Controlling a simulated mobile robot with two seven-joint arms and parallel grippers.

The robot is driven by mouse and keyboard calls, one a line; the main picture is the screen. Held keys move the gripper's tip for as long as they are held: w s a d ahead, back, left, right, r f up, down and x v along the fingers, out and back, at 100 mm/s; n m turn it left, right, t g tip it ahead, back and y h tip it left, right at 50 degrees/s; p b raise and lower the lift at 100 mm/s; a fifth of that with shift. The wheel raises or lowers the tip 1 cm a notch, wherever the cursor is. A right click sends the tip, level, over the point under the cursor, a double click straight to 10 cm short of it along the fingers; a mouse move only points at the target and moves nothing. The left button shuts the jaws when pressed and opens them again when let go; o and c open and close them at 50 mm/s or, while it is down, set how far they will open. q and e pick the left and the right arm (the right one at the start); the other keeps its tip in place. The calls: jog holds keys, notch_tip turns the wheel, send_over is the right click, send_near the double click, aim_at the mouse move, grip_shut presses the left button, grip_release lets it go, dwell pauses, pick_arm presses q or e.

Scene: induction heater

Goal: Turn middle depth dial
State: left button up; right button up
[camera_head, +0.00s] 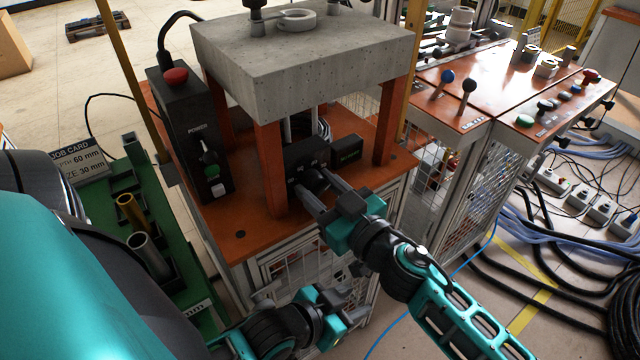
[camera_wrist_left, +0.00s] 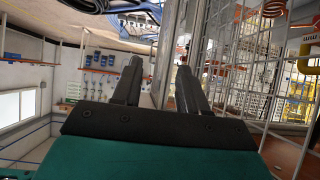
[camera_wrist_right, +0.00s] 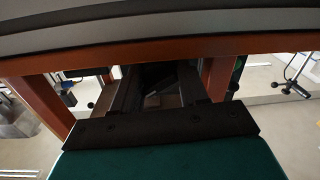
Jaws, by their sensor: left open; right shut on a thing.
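A black control box (camera_head: 306,154) stands on the orange bench under the concrete block, with small dials along its front. A dark round dial (camera_head: 316,179) sits at the middle of that front, partly hidden by fingers. My right gripper (camera_head: 320,193) reaches in from the lower right and is shut on this dial. In the right wrist view its fingers (camera_wrist_right: 158,88) flank a dark shape; the dial's marks cannot be read. My left gripper (camera_head: 358,298) is open and empty, low in front of the bench; its parted fingers (camera_wrist_left: 157,82) show in the left wrist view.
A small dark display (camera_head: 347,149) stands right of the box. Orange posts (camera_head: 268,168) flank the work space below the concrete block (camera_head: 300,60). A black power box (camera_head: 187,135) stands left. A job card (camera_head: 78,160) reads 60 mm and 30 mm. Cables lie at right.

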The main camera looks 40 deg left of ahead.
jog(key=shift+w+r+n+p, duration=0.15)
jog(key=shift+n+p, duration=0.25)
jog(key=shift+n, duration=0.5)
jog(key=shift+n+p, duration=0.3)
jog(key=shift+n, duration=0.6)
pick_arm(q)
jog(key=shift+s+a+r, duration=0.15)
jog(key=shift+s+a, duration=0.2)
jog(key=shift+a, duration=0.15)
jog(key=shift+y, duration=0.3)
pick_arm(e)
jog(key=o, duration=1)
